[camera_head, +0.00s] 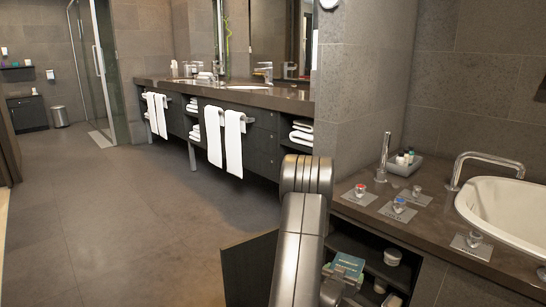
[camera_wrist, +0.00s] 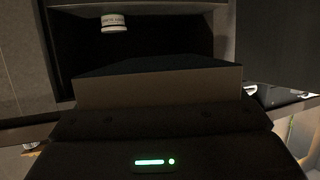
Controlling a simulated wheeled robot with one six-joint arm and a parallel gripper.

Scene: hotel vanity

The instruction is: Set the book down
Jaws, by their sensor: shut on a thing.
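The book (camera_head: 347,264) shows in the head view as a teal cover with pale lettering, low at the open cabinet below the bath counter. In the wrist view a broad slab (camera_wrist: 160,88), which looks like the held book, spans the front of my gripper (camera_wrist: 160,120). Its edge is brownish and its upper face is dark. My gripper is shut on it, in front of a dark cabinet compartment (camera_wrist: 195,35). The fingertips are hidden. My arm covers part of the cabinet in the head view, and I cannot tell whether the book touches a shelf.
A white jar (camera_head: 392,256) stands on the cabinet shelf; it also shows in the wrist view (camera_wrist: 113,22). Small items lie lower in the cabinet. Small jars on cards (camera_head: 398,208), a tray of bottles (camera_head: 405,165) and a bathtub (camera_head: 510,205) are above. A dark panel (camera_head: 248,268) stands left of my arm.

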